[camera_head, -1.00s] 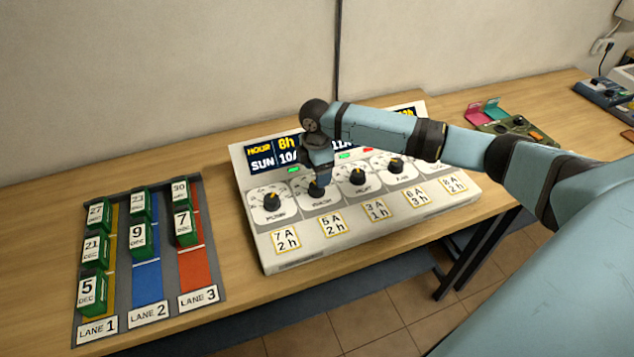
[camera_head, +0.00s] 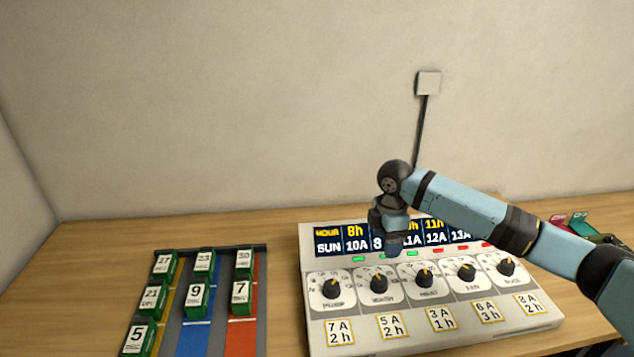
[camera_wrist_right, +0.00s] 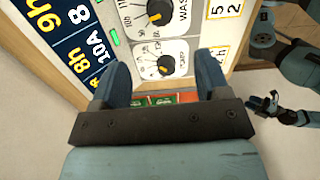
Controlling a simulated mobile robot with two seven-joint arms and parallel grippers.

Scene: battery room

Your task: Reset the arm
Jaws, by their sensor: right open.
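My right gripper (camera_head: 393,245) hangs above the white control panel (camera_head: 446,345), in front of its display (camera_head: 328,240), and hides part of the hour row. In the right wrist view its two blue fingers (camera_wrist_right: 162,78) are spread apart with nothing between them. Several black knobs with yellow marks line the panel, among them the second knob (camera_head: 379,284), which stands apart from the gripper. My left arm's gripper (camera_wrist_right: 264,105) shows small at the right of the right wrist view; its jaws are too small to read.
A lane board (camera_head: 219,330) with several green dated blocks lies left of the panel on the wooden table (camera_head: 85,260). Pink and teal items (camera_head: 568,220) lie at the right, partly behind my arm. A wall box (camera_head: 428,83) with a cable is behind.

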